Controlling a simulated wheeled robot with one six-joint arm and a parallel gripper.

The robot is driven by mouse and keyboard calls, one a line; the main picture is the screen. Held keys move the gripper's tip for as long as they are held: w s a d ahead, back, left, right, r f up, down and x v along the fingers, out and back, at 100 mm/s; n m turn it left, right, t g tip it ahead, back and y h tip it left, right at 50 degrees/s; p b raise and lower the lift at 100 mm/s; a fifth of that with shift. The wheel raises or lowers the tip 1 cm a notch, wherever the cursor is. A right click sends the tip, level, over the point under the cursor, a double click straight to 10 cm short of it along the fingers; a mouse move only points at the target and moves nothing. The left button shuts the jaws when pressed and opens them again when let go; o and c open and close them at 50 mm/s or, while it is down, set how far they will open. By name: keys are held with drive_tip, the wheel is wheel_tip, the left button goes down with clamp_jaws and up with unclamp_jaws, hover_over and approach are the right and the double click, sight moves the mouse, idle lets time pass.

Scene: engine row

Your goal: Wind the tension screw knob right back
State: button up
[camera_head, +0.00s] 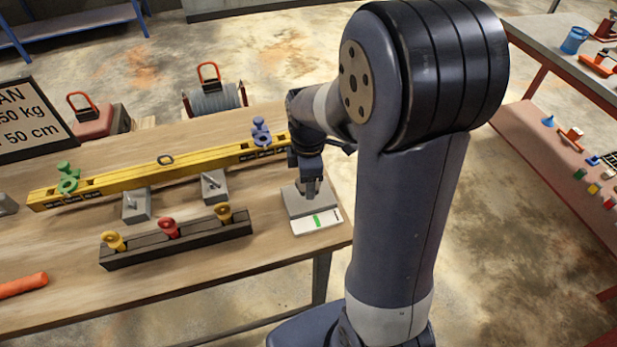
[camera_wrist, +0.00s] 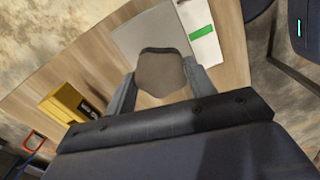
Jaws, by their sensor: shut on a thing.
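The tension screw knob (camera_wrist: 160,75) is a dull brown-grey rounded piece in the wrist view, seen from above between my two fingers. My gripper (camera_wrist: 158,88) is shut on it, with a finger on each side. In the head view my gripper (camera_head: 311,188) points down over a grey block (camera_head: 293,203) at the right end of the workbench, and the knob is hidden there by the fingers. A white plate (camera_head: 318,224) with a green mark lies at the block's front side. The green mark also shows in the wrist view (camera_wrist: 201,33).
A long yellow beam (camera_head: 140,182) with a green and a blue fitting lies left of my gripper. A dark rack (camera_head: 185,242) holds yellow and red knobs in front of it. A bare strip of the workbench (camera_head: 275,270) lies nearer the front edge.

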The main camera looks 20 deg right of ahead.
drive_tip(key=shift+n, duration=1.1)
drive_tip(key=o, duration=1)
drive_tip(key=shift+r, duration=0.15)
wheel_tip(320, 180, up, 11)
drive_tip(key=shift+f, duration=0.2)
wheel_tip(320, 180, down, 11)
